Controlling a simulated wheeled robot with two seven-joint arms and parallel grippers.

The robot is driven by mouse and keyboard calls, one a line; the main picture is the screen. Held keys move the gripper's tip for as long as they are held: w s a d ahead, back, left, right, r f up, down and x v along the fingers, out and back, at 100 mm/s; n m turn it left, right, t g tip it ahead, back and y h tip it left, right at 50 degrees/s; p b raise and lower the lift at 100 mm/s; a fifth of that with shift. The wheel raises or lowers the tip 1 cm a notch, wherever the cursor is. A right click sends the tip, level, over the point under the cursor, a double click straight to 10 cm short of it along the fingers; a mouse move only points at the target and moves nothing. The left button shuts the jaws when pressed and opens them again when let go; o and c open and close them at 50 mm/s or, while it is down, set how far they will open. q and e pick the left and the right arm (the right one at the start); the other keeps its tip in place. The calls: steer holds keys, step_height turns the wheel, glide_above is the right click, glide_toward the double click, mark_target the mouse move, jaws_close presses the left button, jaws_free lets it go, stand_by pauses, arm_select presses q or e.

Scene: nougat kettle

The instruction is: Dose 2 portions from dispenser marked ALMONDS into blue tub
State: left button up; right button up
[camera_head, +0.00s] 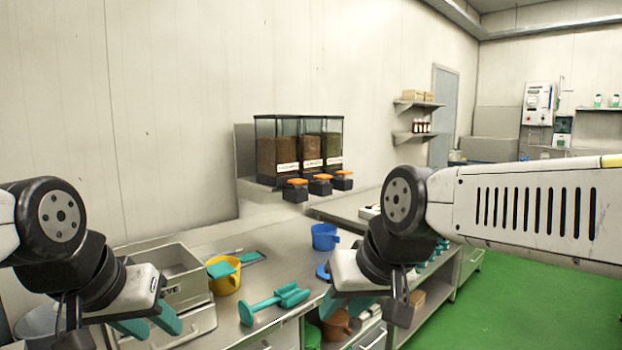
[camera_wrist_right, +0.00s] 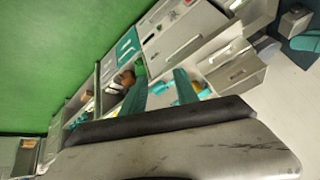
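Three clear dispensers with dark bases and orange-topped outlets stand against the wall in the head view: a left one (camera_head: 277,152), a middle one (camera_head: 310,150) and a right one (camera_head: 333,148). Their white labels are too small to read, so I cannot tell which is marked ALMONDS. The blue tub (camera_head: 324,237) stands upright on the counter below them, its inside hidden. My left gripper (camera_head: 150,322) is open and empty at the lower left. My right gripper (camera_head: 344,306) is open and empty, in front of and below the tub; its parted fingers show in the wrist view (camera_wrist_right: 160,92).
A blue item (camera_head: 322,271) lies beside my right gripper. A brown pot (camera_head: 337,325) is on a shelf below. Green floor (camera_head: 520,310) is clear at right.

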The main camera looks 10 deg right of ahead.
jaws_close()
stand_by(1.8)
